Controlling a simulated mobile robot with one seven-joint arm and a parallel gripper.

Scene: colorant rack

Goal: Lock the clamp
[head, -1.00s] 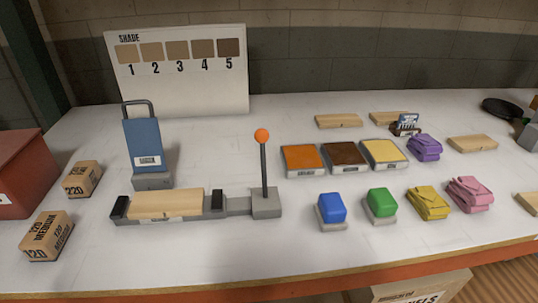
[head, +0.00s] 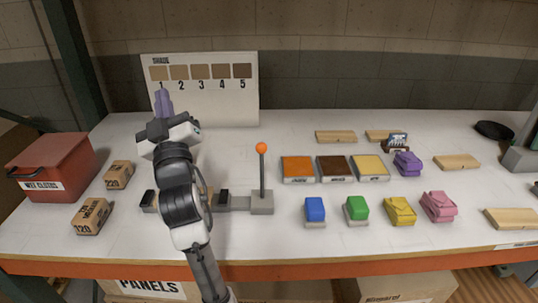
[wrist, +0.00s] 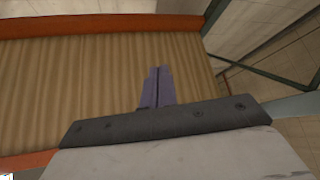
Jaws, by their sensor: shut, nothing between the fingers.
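The clamp (head: 238,203) is a grey bar on the table with black jaws, one at each end of a wooden panel. Its lever (head: 262,180) stands upright at the right end, topped by an orange ball. My arm hides most of the panel in the head view. My gripper (head: 163,100) is raised above the back left of the table, in front of the shade board, with its purple fingers together and empty. It is well apart from the lever. In the wrist view the closed fingers (wrist: 157,87) show, and the clamp does not.
The shade board (head: 205,90) stands at the back. Sandpaper boxes (head: 91,216) and a red bin (head: 52,167) are at left.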

